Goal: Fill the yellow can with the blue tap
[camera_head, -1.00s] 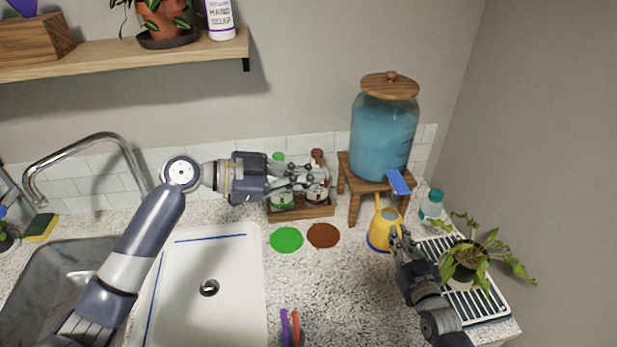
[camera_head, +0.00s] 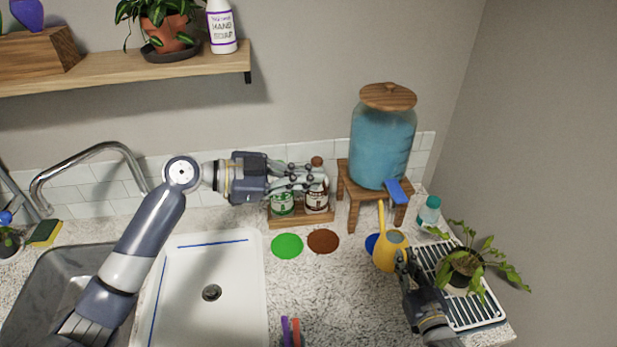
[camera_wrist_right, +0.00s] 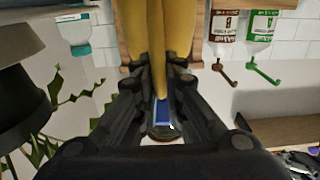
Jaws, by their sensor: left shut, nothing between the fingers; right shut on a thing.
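The yellow can (camera_head: 391,255) is upright in my right gripper (camera_head: 402,262), which is shut on its near side. The can is in front of and below the blue tap (camera_head: 397,191), not touching it. The tap is at the foot of a glass dispenser (camera_head: 381,146) holding blue liquid. In the right wrist view the yellow can (camera_wrist_right: 145,30) fills the top middle, between my fingers (camera_wrist_right: 162,95). A blue patch shows there; I cannot tell what it is. My left gripper (camera_head: 312,178) is shut and empty in front of the bottles.
A blue disc (camera_head: 371,243) lies partly behind the can. Green (camera_head: 287,245) and brown (camera_head: 323,241) discs lie left of it. A wooden stand (camera_head: 352,200) carries the dispenser. A plant (camera_head: 465,262) on a rack and a teal-capped bottle (camera_head: 429,211) crowd the right.

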